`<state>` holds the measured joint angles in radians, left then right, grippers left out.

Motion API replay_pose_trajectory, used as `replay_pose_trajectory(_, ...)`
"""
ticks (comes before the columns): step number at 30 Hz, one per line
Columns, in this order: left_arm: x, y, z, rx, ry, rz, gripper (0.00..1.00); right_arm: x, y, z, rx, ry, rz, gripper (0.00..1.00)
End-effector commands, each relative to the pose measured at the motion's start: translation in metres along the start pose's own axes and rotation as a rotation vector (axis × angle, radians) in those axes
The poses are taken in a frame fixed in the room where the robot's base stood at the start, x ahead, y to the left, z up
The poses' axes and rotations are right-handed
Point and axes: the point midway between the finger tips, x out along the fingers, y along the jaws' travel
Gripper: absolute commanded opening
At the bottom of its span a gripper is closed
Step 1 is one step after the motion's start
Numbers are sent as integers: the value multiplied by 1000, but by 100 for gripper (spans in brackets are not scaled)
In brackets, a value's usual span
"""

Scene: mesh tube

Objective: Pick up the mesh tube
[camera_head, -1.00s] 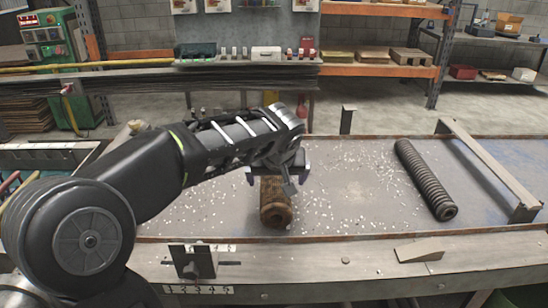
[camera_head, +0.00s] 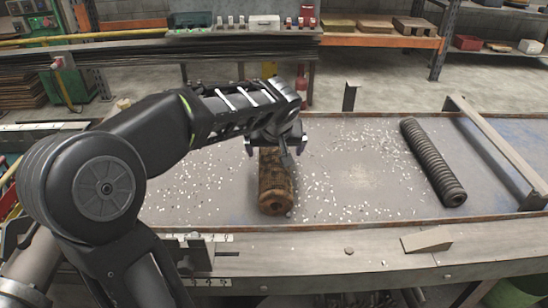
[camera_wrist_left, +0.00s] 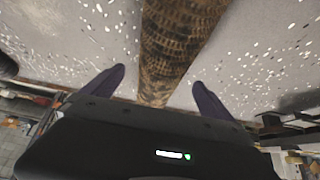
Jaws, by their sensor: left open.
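The mesh tube (camera_head: 275,188) is a rusty brown cylinder lying on the bench, its hollow near end towards me in the head view. My left gripper (camera_head: 276,148) is over its far part, with one finger towards each side. In the left wrist view, the patterned tube (camera_wrist_left: 172,45) runs between the two dark fingers of the gripper (camera_wrist_left: 160,82), with gaps on both sides. The gripper is open and empty. The gripper and arm hide the tube's far part in the head view. My right gripper is not in view.
A dark ribbed coil (camera_head: 432,160) lies to the right on the bench top (camera_head: 350,185), beside a metal rail (camera_head: 495,150). Small pale chips are scattered around. A wedge (camera_head: 427,240) rests on the front ledge. The bench between tube and coil is otherwise free.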

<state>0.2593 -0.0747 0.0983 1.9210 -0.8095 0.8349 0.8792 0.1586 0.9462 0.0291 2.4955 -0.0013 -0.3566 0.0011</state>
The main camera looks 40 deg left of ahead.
Motion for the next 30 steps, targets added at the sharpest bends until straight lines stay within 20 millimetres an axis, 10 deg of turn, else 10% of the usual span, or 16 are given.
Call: replay_pose_trajectory(30, 52, -2, 1, 0, 0, 1, 98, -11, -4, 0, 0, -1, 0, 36)
